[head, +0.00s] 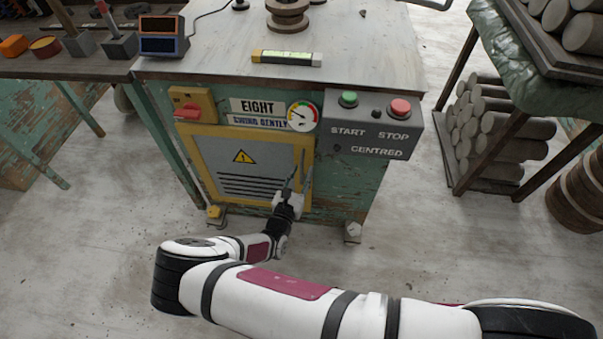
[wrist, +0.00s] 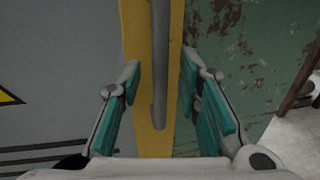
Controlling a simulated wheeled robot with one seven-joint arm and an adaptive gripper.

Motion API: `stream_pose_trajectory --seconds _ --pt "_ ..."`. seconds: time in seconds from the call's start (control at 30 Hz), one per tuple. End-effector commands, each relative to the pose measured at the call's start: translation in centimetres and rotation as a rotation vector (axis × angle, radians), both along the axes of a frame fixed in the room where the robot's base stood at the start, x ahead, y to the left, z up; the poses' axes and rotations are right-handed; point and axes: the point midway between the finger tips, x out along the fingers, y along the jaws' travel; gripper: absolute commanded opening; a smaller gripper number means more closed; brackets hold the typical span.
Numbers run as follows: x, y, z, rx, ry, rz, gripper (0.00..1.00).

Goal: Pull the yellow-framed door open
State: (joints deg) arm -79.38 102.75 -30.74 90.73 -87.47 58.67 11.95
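The yellow-framed door (head: 222,158) is a grey panel with a warning triangle and dark slots, on the front of a worn green cabinet. It looks shut, flush with the cabinet. Its grey vertical bar handle (wrist: 160,65) runs along the right side of the yellow frame (wrist: 134,30). My gripper (head: 294,186) is at the door's lower right, in front of the handle. In the wrist view my gripper (wrist: 161,75) is open, one finger on each side of the handle's lower part, with gaps visible on both sides. In the head view the gripper partly hides the handle.
A red switch (head: 188,113) on a yellow plate sits above the door's left. A gauge (head: 303,116) and a grey start/stop box (head: 370,125) are above and right. A rack (head: 470,165) with clay cylinders stands to the right. The floor before the door is mostly clear.

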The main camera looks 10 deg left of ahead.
Motion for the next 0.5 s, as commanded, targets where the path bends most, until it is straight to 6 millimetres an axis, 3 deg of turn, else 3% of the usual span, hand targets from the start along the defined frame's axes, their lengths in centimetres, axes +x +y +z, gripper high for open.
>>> stream_pose_trajectory --seconds 0.37,0.4,0.5 --pt "0.72 -0.16 0.03 0.0 0.0 0.001 0.31" --pt "0.71 -0.16 0.03 0.0 0.0 0.001 0.29" --pt "0.7 -0.15 0.03 0.0 0.0 0.0 0.07"
